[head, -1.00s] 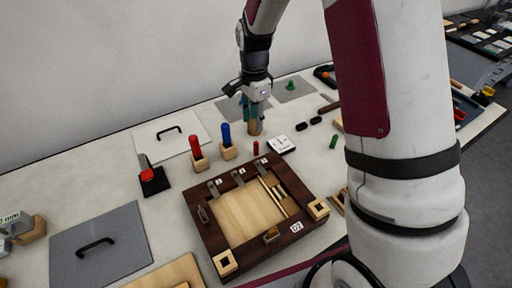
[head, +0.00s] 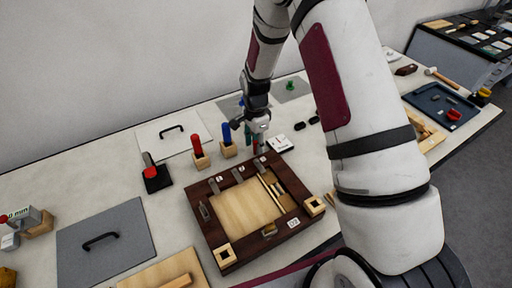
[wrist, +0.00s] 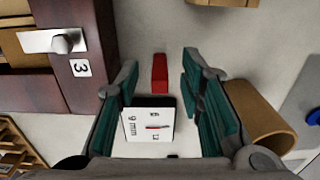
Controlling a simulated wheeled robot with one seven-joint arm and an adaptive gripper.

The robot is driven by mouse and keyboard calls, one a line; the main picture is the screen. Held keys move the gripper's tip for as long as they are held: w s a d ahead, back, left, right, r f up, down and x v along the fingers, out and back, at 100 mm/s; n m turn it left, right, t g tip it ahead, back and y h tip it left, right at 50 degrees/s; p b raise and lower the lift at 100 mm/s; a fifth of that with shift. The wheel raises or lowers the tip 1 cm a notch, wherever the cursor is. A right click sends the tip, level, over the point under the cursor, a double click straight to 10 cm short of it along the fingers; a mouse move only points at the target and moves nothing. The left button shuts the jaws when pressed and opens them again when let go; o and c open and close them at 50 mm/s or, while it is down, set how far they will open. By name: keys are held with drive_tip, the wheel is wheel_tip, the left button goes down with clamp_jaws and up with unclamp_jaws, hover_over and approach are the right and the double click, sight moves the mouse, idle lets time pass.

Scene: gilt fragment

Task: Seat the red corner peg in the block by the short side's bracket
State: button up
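The small red peg (wrist: 160,72) shows in the wrist view on the pale table, between and just beyond my fingertips. My gripper (wrist: 160,84) is open, its teal pads apart on either side with nothing held. In the head view my gripper (head: 260,146) is low behind the dark wooden frame (head: 208,238) and mostly hides the peg. Light blocks with square holes sit at the frame's near-left corner (head: 225,254) and right corner (head: 314,206). A metal bracket (head: 204,210) is on the frame's left side; others line its far side.
A white 9 mm card (wrist: 148,124) lies beside the peg. Red-handled (head: 197,146) and blue-handled (head: 226,134) tools stand in wooden holders left of my gripper.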

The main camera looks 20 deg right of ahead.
sight(256, 141)
clamp_jaws()
idle(0.3)
wheel_tip(256, 141, up, 10)
drive_tip(key=shift+f+b, duration=0.1)
drive_tip(key=shift+b, duration=0.65)
drive_tip(key=n, duration=0.5)
drive_tip(key=shift+w+f, duration=0.3)
drive_tip(key=shift+f, duration=0.05)
drive_tip(key=n, duration=0.3)
drive_tip(key=f+n, duration=0.1)
drive_tip(key=n, duration=0.3)
drive_tip(key=w+f+n, duration=0.1)
drive_tip(key=n, duration=0.2)
drive_tip(key=shift+n, duration=0.4)
